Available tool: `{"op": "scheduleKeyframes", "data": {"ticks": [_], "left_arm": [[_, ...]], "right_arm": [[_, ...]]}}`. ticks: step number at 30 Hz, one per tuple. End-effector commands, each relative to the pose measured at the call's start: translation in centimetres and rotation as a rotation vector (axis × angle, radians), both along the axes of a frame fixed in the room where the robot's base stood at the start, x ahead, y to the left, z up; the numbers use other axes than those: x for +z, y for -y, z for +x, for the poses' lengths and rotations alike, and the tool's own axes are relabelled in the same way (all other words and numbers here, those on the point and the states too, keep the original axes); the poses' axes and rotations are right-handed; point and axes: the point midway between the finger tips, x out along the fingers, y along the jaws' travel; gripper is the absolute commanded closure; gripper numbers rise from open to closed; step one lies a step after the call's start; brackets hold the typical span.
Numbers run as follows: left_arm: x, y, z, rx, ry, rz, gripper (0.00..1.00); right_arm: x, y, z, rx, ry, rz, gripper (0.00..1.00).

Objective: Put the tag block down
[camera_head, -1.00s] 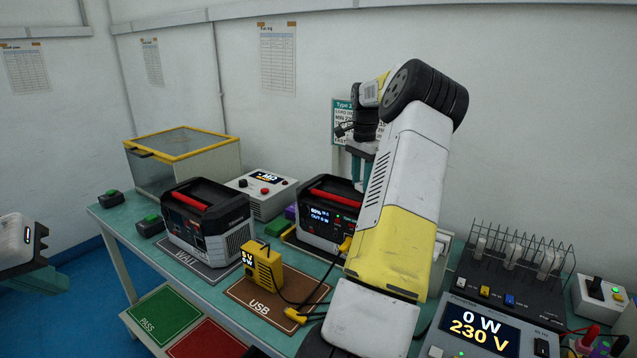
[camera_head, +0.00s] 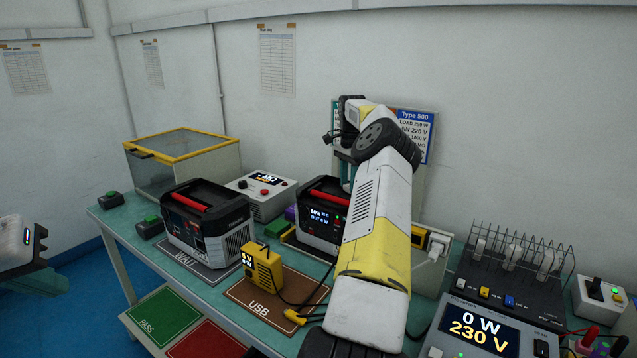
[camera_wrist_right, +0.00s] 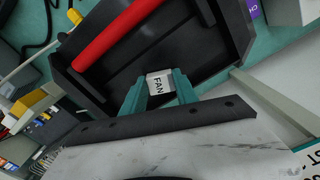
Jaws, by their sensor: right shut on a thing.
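The tag block (camera_wrist_right: 158,84) is a small white block marked "FAN" in the right wrist view. My right gripper (camera_wrist_right: 160,88) is shut on it, with a teal finger on each side. Behind the block in that view is a black power station (camera_wrist_right: 190,45) with a red handle; I cannot tell the gap. In the head view my right gripper (camera_head: 345,168) is mostly hidden by its own arm, above the middle power station (camera_head: 318,218), and the block cannot be seen. My left gripper (camera_head: 42,283) is at the left edge, and its jaw opening is unclear.
Another power station (camera_head: 208,225) stands on the WAIT mat. A yellow USB load (camera_head: 262,266) stands on the USB mat (camera_head: 245,296), with cables to the right. A purple block (camera_head: 290,213) is beside the middle station. A sign board (camera_head: 415,125) stands behind my right arm.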

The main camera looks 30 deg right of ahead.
Motion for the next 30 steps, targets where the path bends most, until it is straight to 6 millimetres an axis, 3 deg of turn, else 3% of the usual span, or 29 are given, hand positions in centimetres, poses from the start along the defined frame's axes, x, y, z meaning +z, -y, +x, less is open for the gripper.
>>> {"op": "scheduleKeyframes", "data": {"ticks": [11, 12, 15, 25, 30], "left_arm": [[0.0, 0.0, 0.0, 0.000, 0.000, 0.000, 1.00], [0.0, 0.0, 0.0, 0.000, 0.000, 0.000, 1.00], [0.0, 0.0, 0.0, 0.000, 0.000, 0.000, 1.00], [0.0, 0.0, 0.0, 0.000, 0.000, 0.000, 1.00], [0.0, 0.0, 0.0, 0.000, 0.000, 0.000, 1.00]], "right_arm": [[-0.4, 0.0, 0.0, 0.001, 0.001, -0.001, 1.00], [-0.4, 0.0, 0.1, 0.001, 0.002, -0.001, 0.59], [-0.4, 0.0, 0.1, 0.001, 0.002, -0.001, 0.43], [-0.2, 0.0, 0.1, 0.001, 0.002, -0.001, 0.43], [1.9, 0.0, 0.2, 0.001, 0.004, -0.004, 0.43]]}}
